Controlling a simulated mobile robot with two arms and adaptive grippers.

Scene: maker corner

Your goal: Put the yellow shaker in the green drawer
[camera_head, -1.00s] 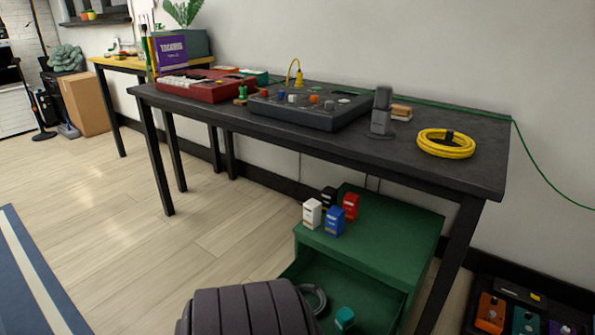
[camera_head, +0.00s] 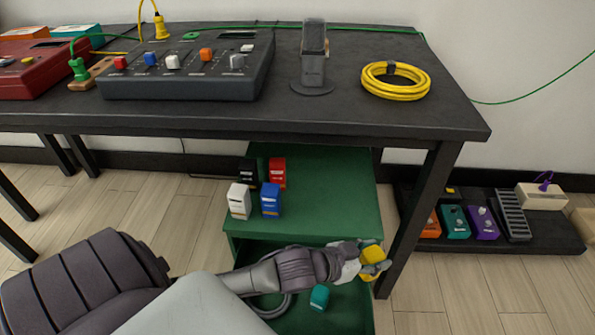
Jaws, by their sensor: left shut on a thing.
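The yellow shaker (camera_head: 372,255) is held in my left gripper (camera_head: 374,266), which is shut on it. The gripper is at the right side of the open green drawer (camera_head: 348,312), in front of the green cabinet (camera_head: 325,200). A teal block (camera_head: 320,298) and a grey cable (camera_head: 277,307) lie in the drawer. My left arm hides much of the drawer's left part. From this angle I cannot tell how high the shaker is above the drawer floor. My right gripper is not in view.
A white box (camera_head: 239,200), a blue box (camera_head: 270,198), a red box (camera_head: 278,172) and a black box (camera_head: 248,171) stand on the cabinet. The dark table (camera_head: 300,118) overhangs its rear. The table leg (camera_head: 420,215) stands close to the gripper's right.

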